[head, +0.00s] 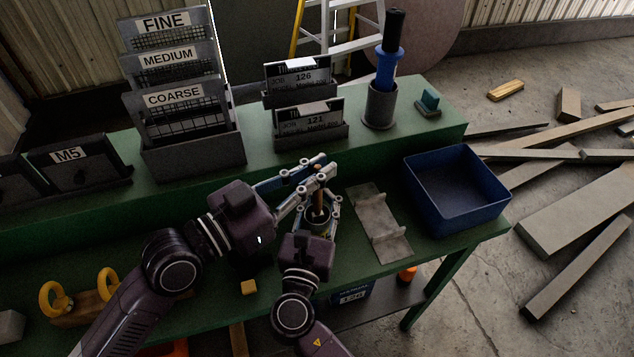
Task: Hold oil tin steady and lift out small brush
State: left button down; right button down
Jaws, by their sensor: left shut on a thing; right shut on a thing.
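The oil tin (317,224) is a small dark round can on the green bench, partly hidden by my grippers. My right gripper (319,214) comes from below in the head view and is shut around the tin, one finger on each side. The small brush (318,198) shows as a brown upright handle above the tin's mouth. My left gripper (321,175) reaches in from the left and is shut on the top of the brush handle. The brush's lower end is hidden in or behind the tin, so I cannot tell how deep it sits.
A grey metal bracket (368,212) and an open blue bin (487,215) stand right of the tin. Behind are a sandpaper rack (190,160), card holders (310,138) and a dark cup (379,110) with a blue-handled tool.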

pick_arm(q)
notch_tip(320, 180, up, 8)
jog(key=shift+f, duration=0.25)
pick_arm(e)
jog(key=c, duration=1.4)
grip_release()
jog(key=v, duration=1.2)
jog(key=shift+s, duration=0.1)
